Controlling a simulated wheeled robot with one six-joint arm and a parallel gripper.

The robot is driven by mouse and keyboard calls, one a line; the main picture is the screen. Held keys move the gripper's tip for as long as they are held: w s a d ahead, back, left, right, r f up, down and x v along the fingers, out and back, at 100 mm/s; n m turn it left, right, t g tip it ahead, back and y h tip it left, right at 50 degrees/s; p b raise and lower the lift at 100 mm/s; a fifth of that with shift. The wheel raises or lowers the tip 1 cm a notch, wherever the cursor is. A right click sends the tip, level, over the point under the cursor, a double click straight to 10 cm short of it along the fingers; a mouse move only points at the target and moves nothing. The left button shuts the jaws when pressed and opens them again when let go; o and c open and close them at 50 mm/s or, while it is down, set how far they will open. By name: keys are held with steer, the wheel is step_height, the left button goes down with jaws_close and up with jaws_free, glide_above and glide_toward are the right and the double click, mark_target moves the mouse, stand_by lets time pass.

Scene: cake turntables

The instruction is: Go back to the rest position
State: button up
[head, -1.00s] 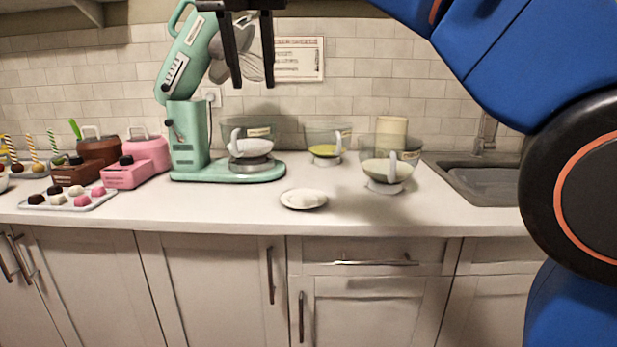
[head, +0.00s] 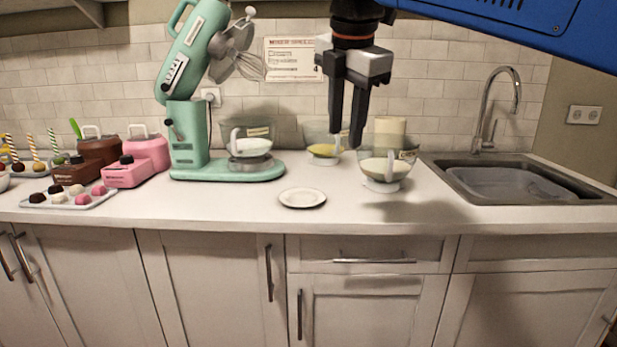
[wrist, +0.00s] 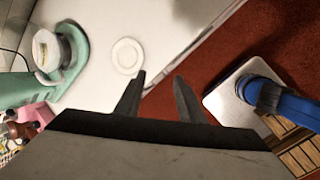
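My gripper (head: 346,138) hangs fingers-down over the right part of the counter, in front of the glass bowls in the head view. Its two dark fingers are apart with nothing seen between them. The wrist view also shows the gripper (wrist: 160,76) open and empty, with a gap between the fingertips. A small white plate (head: 302,198) lies bare on the counter, left of and below the gripper. The plate also shows in the wrist view (wrist: 127,56), beyond the fingers.
The mint mixer (head: 187,140) stands left with its head raised and a bowl (head: 250,146) on its base. A bowl with pale contents (head: 385,165) and one with yellow contents (head: 323,150) stand near the gripper. A sink (head: 520,180) is right; a cake tray (head: 70,199) is left.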

steer(key=s+d+f+m, duration=0.4)
steer(key=d+f+m, duration=0.3)
steer(key=d+f, duration=0.15)
steer(key=s+d+f+m, duration=0.4)
steer(key=d+f+m, duration=0.25)
steer(key=f, duration=0.35)
steer(key=s+d+f+m, duration=0.3)
steer(key=s+f+m, duration=0.2)
steer(key=f, duration=0.4)
steer(key=s+d+f+m, duration=0.4)
steer(key=s+f+m, duration=0.2)
steer(key=f, duration=0.3)
steer(key=shift+d+f, duration=0.15)
steer(key=shift+f, duration=0.1)
steer(key=shift+s, duration=0.1)
steer(key=shift+c, duration=0.3)
